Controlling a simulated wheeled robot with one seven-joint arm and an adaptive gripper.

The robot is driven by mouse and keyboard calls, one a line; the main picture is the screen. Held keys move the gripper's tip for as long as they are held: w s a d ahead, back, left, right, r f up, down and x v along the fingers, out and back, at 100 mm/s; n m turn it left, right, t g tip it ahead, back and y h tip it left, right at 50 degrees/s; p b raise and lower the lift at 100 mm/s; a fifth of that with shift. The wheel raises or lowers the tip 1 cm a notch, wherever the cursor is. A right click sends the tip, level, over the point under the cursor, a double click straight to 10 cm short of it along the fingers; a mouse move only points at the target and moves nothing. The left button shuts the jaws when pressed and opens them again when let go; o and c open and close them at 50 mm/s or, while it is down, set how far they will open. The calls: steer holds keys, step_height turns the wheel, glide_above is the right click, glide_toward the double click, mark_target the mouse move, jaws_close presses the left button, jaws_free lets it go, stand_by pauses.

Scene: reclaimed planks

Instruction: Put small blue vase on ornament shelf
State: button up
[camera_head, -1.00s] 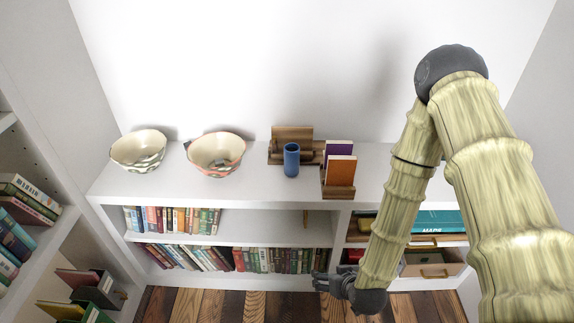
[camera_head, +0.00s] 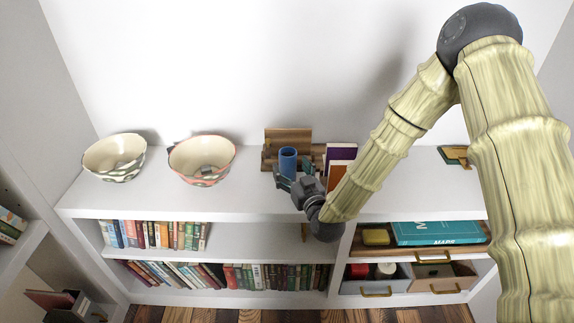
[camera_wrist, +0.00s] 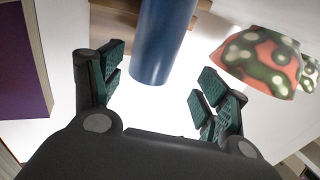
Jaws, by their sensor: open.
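The small blue vase (camera_head: 288,158) stands upright on the white bookcase top (camera_head: 228,200), in front of a wooden stand (camera_head: 290,135). My gripper (camera_head: 297,184) is open at its near side. In the wrist view the blue vase (camera_wrist: 162,40) shows between the spread fingers of my gripper (camera_wrist: 158,88), with clear gaps on both sides and no contact visible. The lower part of the vase is partly hidden by my gripper in the head view. I cannot tell which surface is called the ornament shelf.
Two patterned bowls (camera_head: 115,158) (camera_head: 202,160) stand to the left. Purple (camera_head: 340,152) and orange upright books stand close on the right, partly behind my arm. Two book rows fill lower shelves. The bookcase top between bowl and vase is free.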

mark_target(291, 164)
steer(key=x, duration=0.4)
steer(key=d+x, duration=0.1)
steer(key=shift+w+a+f+p, duration=0.15)
steer(key=shift+w+f+p, duration=0.2)
steer(key=shift+w, duration=0.25)
steer(key=c, duration=1.3)
steer(key=shift+r, duration=0.1)
